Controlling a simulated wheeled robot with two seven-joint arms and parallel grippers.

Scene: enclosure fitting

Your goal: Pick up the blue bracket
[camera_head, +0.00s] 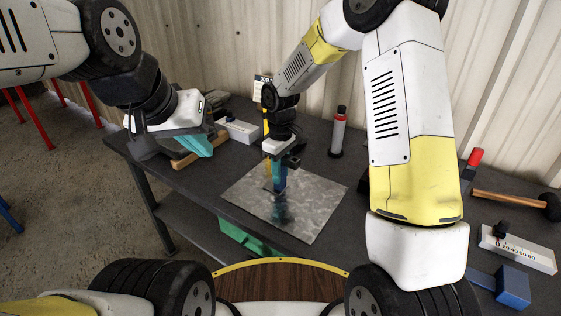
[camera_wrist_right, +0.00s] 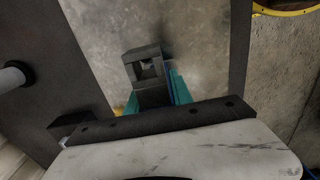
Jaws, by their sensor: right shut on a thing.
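The blue bracket (camera_head: 281,181) hangs upright in my right gripper (camera_head: 280,164), above the shiny metal plate (camera_head: 318,213). The gripper's teal fingers are shut on it; a gap below it cannot be judged exactly. In the right wrist view, a dark hollow block end (camera_wrist_right: 145,66) shows between the teal fingers of my right gripper (camera_wrist_right: 155,92), with a strip of blue beside it. My left gripper (camera_head: 196,147) is off to the left over the table's left end, its teal finger side-on; whether it is open does not show.
A wooden-handled tool (camera_head: 200,151) lies under my left gripper. A grey bottle with a red band (camera_head: 338,133) stands behind the plate.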

